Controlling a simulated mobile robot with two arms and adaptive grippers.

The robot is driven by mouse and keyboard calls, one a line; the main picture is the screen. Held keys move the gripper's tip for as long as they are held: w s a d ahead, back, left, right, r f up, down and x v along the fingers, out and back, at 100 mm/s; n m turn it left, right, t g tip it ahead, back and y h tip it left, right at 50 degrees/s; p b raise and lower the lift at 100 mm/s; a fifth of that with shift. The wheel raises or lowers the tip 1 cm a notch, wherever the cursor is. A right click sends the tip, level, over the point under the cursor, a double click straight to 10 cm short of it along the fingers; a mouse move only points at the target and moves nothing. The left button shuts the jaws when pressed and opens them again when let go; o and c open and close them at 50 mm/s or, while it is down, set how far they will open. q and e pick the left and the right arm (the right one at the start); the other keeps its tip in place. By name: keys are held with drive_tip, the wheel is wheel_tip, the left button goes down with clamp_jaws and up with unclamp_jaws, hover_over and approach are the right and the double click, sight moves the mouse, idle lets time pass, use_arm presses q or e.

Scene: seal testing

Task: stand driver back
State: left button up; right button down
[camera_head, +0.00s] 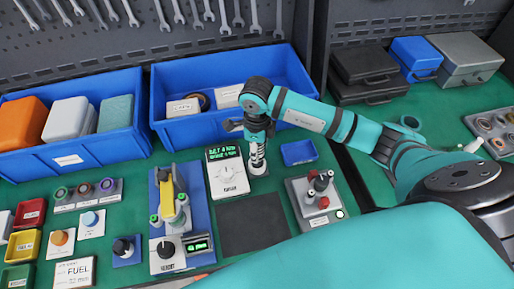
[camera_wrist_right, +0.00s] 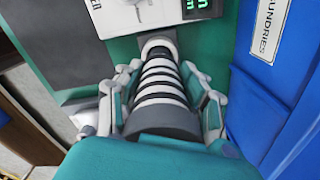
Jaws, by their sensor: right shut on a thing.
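The driver, a round body with black and white bands, shows below my right gripper (camera_head: 257,132) in the head view (camera_head: 257,154). It fills the middle of the right wrist view (camera_wrist_right: 160,85), where the fingers of my right gripper (camera_wrist_right: 160,105) close on it from both sides. In the head view it looks upright over a small white base (camera_head: 259,169), beside a white box with a dial and green display (camera_head: 228,178). I cannot tell whether the driver touches the base. My left gripper is not in view.
A blue bin (camera_head: 185,75) stands behind, holding small boxes. A small blue tray (camera_head: 299,152) and a grey unit with red and black knobs (camera_head: 316,217) are to the right. A dark mat (camera_head: 252,226) lies bare in front. A blue fixture (camera_head: 196,190) stands left.

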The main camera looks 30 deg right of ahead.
drive_tip(key=shift+f+b, duration=0.5)
drive_tip(key=shift+b, duration=0.2)
idle(1.1)
drive_tip(key=c, duration=0.7)
unclamp_jaws()
wheel_tip(320, 180, up, 9)
drive_tip(key=p, duration=0.5)
drive_tip(key=shift+p, duration=0.4)
drive_tip(key=shift+s+f, duration=0.1)
